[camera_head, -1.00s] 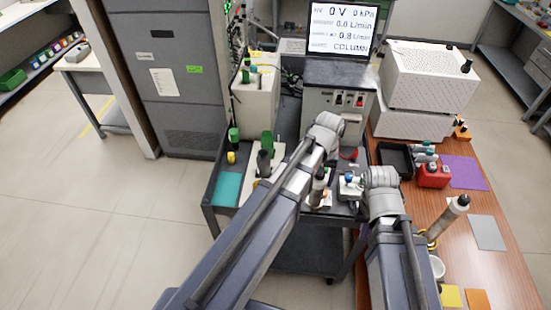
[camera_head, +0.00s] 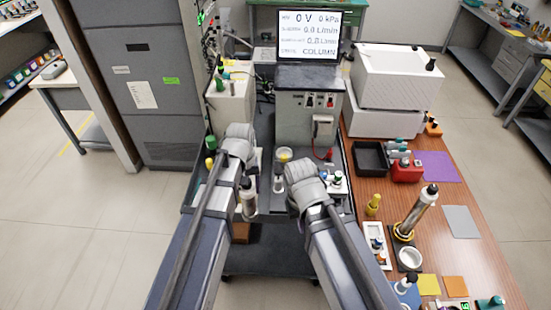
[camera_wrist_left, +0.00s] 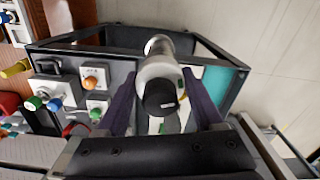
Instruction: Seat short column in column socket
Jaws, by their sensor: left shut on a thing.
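My left gripper (camera_wrist_left: 165,110) is shut on the short column (camera_wrist_left: 158,68), a pale metallic cylinder with a black cap, in the left wrist view. The cap end faces the camera, and the far end lies over the dark cart. In the head view the held column (camera_head: 248,198) shows beside my left wrist, over the front of the cart. I cannot make out the column socket for certain; my arms and the column hide part of the cart top. My right arm reaches over the cart, but its fingers are hidden behind its wrist.
The cart (camera_head: 345,198) carries a grey instrument box (camera_head: 300,108) at its back. A pale cup with a yellow rim (camera_head: 284,154) stands between my arms.

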